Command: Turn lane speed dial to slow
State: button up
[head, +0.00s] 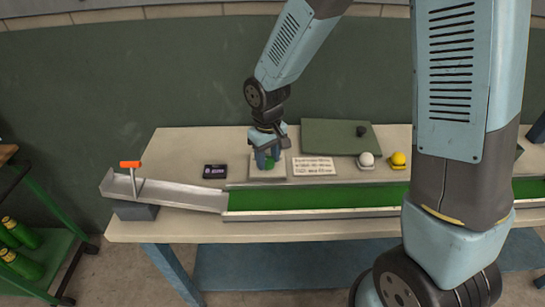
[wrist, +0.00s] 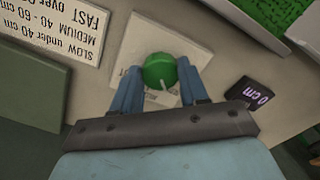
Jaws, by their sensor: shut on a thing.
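The lane speed dial is a round green knob (wrist: 158,68) with a white pointer line, on a pale square plate (wrist: 190,42) in the wrist view. The pointer faces my gripper's palm side. Marks on the plate are partly hidden by the fingers. My gripper (wrist: 160,78) is shut on the knob, one blue finger on each side. In the head view my gripper (head: 266,160) hides most of the knob above its plate (head: 260,176). A white card (wrist: 55,28) lists SLOW under 40 cm, MEDIUM 40-60 cm and FAST; it also shows in the head view (head: 314,166).
A small black display (head: 215,171) stands left of the plate; its "0 cm" shows in the wrist view (wrist: 252,98). The green turf lane (head: 310,198) runs in front, with a metal ramp (head: 180,194) and orange handle (head: 131,164). A green board (head: 335,135) lies behind.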

aim_at(269, 160)
jog(key=shift+d+f+n, duration=0.1)
jog(key=shift+d+n, duration=0.1)
jog(key=shift+n, duration=0.1)
jog(key=o, duration=1.1)
jog(key=shift+a, duration=0.1)
jog(key=shift+c, duration=0.2)
notch_tip(269, 160, up, 14)
jog(key=shift+f, duration=0.1)
